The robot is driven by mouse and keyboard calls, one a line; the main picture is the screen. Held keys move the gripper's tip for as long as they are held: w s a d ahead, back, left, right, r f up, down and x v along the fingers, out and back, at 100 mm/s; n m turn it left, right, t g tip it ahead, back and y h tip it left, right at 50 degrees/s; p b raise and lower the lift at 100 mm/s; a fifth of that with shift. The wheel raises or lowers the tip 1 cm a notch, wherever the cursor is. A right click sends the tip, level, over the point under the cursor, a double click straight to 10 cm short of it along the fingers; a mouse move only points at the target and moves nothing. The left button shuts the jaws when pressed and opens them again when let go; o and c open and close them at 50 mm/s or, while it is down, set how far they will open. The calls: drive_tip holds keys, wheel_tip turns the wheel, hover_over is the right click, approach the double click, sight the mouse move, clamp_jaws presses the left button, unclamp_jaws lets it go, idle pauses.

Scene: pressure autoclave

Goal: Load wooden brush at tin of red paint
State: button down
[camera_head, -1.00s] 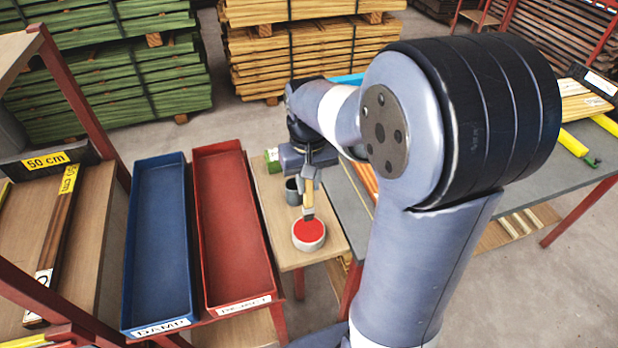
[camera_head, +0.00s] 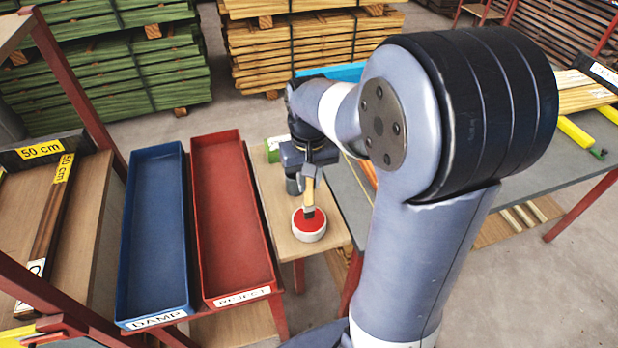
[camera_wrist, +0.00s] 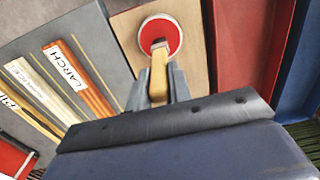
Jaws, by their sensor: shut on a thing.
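A tin of red paint (camera_head: 309,229) with a white rim stands open on a small wooden side table (camera_head: 274,208); it also shows in the wrist view (camera_wrist: 160,38). My gripper (camera_head: 309,172) is shut on the wooden brush (camera_head: 308,193), which has a light wooden handle and a dark bristle end. The brush also shows between the fingers in the wrist view (camera_wrist: 158,72). It points down, slightly tilted, with its tip over the red paint inside the rim. I cannot tell whether the bristles touch the paint.
A red tray marked REJECT (camera_head: 243,295) and a blue tray marked DAMP (camera_head: 157,317) stand left of the side table. A grey bench (camera_head: 548,194) with wood samples lies to the right.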

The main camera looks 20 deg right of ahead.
drive_tip(key=shift+f+b, duration=0.3)
drive_tip(key=shift+f, duration=0.3)
idle(1.3)
wheel_tip(320, 180, up, 7)
drive_tip(key=p, duration=0.6)
drive_tip(key=shift+r, duration=0.15)
idle(0.8)
